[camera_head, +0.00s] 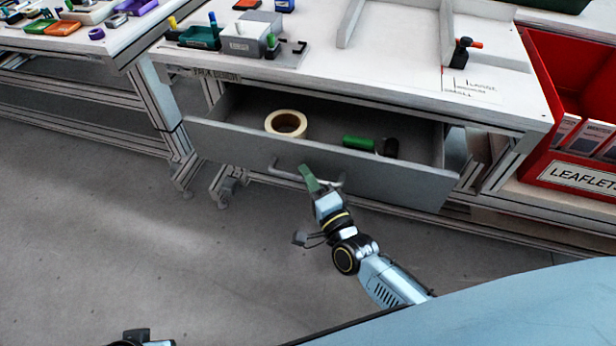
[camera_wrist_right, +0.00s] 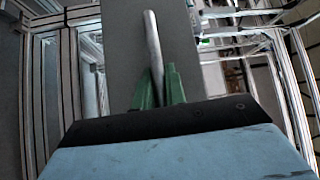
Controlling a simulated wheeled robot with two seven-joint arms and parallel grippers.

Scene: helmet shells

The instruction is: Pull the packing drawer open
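The packing drawer (camera_head: 400,183) is a grey drawer under the white bench, and it stands pulled out with its inside showing. A roll of tape (camera_head: 286,124) and a green and black object (camera_head: 360,143) lie in it. A bar handle (camera_head: 280,173) runs along its front. My right gripper (camera_head: 308,177) is at the handle, and its green fingers lie on both sides of the bar. In the right wrist view the handle (camera_wrist_right: 152,45) passes between the fingers (camera_wrist_right: 158,86), which look closed on it. Of my left arm, only a dark part shows at the bottom edge; its gripper fingers are not visible.
The white bench top (camera_head: 350,65) carries a grey box (camera_head: 245,40) and other small items. A red leaflet bin (camera_head: 560,110) stands at the right. A second table (camera_head: 90,35) is at the upper left. The floor before the drawer is clear.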

